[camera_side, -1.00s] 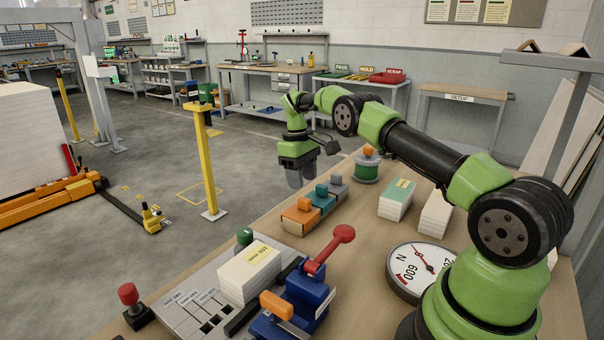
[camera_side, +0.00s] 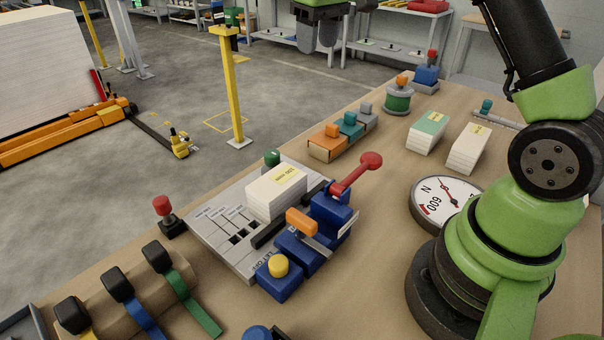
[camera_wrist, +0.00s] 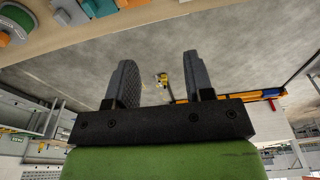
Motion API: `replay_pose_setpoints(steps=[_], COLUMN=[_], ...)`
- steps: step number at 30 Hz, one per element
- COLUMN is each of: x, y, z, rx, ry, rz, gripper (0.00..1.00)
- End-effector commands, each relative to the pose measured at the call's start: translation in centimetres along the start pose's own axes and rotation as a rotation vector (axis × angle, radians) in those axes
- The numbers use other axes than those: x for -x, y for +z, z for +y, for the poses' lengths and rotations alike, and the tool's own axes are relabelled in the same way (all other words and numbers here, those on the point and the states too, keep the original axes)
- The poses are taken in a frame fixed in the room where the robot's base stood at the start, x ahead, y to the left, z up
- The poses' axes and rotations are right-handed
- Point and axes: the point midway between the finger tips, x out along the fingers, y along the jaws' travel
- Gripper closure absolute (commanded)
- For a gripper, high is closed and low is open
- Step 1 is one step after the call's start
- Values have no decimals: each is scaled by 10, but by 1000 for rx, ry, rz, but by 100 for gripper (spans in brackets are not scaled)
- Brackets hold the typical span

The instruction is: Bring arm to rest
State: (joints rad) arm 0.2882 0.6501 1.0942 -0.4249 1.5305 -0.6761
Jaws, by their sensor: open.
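My gripper (camera_side: 320,38) is at the top edge of the side view, raised well above the far side of the workbench (camera_side: 385,215), fingers pointing down. Most of my arm above it is cut off by the frame. In the wrist view my gripper (camera_wrist: 160,82) shows two dark grey fingers spread apart with nothing between them. Beyond the fingers are the grey floor and the distant yellow and orange pallet truck. My gripper touches nothing on the bench.
The bench holds a blue clamp with a red lever (camera_side: 330,205), a white block stack (camera_side: 277,193), orange, teal and grey blocks (camera_side: 347,132), two card stacks (camera_side: 428,131), a round dial (camera_side: 443,203) and coloured straps (camera_side: 190,300). A yellow post (camera_side: 231,90) stands on the floor.

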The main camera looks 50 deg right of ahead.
Motion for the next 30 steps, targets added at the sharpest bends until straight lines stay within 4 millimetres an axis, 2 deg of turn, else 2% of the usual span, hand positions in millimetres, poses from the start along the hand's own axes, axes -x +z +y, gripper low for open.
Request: replay_pose_setpoints(steps=[1,6,12,16,21,25,30], x=[20,66,96,99,89,79,75], y=[10,51,117,163,212,232,240], z=[-13,-50,-86,-103,-116,-120,-121], rx=[-7,-57,-129,-182,-248,-281,-294], ry=[-5,-41,-109,-166,-238,-275,-289], rz=[37,150,276,353,427,457,469], gripper=[52,52,52,52,52,52,52])
